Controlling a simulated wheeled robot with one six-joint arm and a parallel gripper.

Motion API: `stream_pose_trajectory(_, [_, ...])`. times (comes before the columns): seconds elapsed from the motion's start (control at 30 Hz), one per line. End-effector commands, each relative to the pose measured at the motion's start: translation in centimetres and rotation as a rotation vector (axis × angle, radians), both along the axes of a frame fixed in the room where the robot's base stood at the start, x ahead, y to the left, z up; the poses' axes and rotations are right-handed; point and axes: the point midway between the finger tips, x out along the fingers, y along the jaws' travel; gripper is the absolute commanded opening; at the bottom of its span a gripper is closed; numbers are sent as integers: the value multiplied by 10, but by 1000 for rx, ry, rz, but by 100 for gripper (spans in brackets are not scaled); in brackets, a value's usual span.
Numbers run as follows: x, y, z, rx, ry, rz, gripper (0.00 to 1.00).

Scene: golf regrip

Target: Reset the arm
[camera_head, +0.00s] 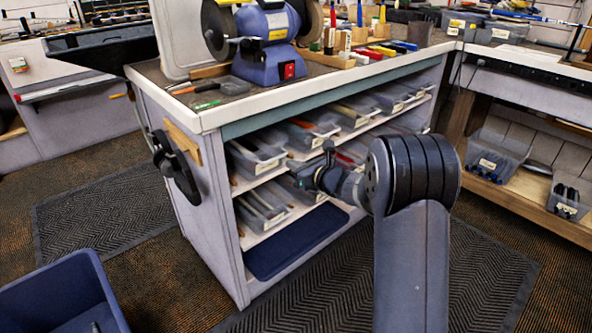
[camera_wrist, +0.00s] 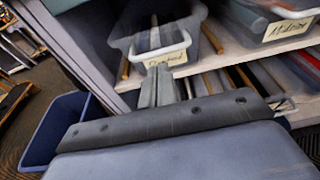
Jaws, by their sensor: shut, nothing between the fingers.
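My gripper (camera_wrist: 158,76) is shut and empty in the wrist view, its two fingers side by side and pointing at the shelves. In the head view, my arm reaches up from the bottom and bends left, with my gripper (camera_head: 328,148) small in front of the workbench's shelves. In the wrist view a clear labelled bin (camera_wrist: 166,46) lies just beyond the fingertips. I cannot tell whether they touch it.
The workbench (camera_head: 208,118) carries a blue bench grinder (camera_head: 268,42) and holds several clear bins (camera_head: 258,157) on its shelves. A blue tub (camera_head: 60,290) stands at lower left; it also shows in the wrist view (camera_wrist: 62,125). Matted floor (camera_head: 105,210) is clear.

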Motion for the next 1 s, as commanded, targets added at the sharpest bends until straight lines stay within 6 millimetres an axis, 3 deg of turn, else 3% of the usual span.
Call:
stream_pose_trajectory(0.2, [-41,-32,12,0,1,-5,0])
stream_pose_trajectory(0.4, [-64,-48,17,-1,0,-3,0])
stream_pose_trajectory(0.63, [-72,-53,17,-1,1,-1,0])
stream_pose_trajectory(1.0, [-67,-49,15,-1,0,0,0])
